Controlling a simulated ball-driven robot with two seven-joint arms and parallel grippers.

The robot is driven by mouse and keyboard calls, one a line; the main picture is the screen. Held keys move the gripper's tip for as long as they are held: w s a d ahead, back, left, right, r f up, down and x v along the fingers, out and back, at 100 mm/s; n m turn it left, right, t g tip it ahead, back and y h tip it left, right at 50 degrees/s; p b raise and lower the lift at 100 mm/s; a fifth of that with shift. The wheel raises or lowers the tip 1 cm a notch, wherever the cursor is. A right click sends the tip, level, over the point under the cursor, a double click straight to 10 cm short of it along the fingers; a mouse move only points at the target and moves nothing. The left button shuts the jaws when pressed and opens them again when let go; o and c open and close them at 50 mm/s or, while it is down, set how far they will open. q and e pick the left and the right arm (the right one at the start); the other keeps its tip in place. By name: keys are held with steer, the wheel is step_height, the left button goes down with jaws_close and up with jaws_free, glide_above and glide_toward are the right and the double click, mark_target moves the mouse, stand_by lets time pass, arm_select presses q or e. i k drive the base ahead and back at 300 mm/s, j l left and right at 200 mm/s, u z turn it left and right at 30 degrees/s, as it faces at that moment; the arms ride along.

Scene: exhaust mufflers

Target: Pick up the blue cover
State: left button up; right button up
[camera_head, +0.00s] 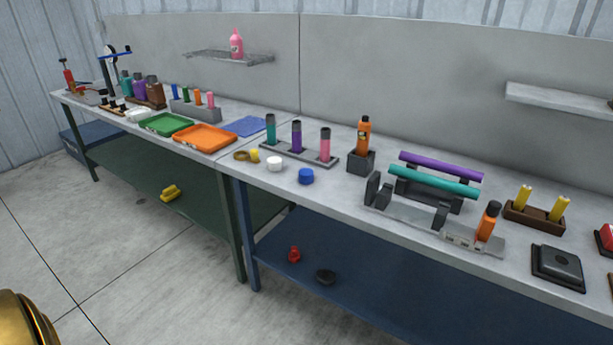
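A small round blue cover (306,176) sits on the grey workbench top (340,193), near its front edge. It stands apart from a white round cap (274,163) to its left. Neither of my grippers is in view.
Behind the cover, a grey rack (270,147) holds teal, purple and pink cylinders. An orange bottle (363,135) stands in a dark block, right of the rack. A stand with a teal tube (434,181) and a purple tube (440,165) is further right. A yellow cap (255,155) lies left.

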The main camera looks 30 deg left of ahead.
mark_target(305, 175)
steer(key=u, duration=1.3)
steer(key=i+j+z, duration=0.1)
steer(key=i+j, duration=0.35)
steer(key=j, duration=0.1)
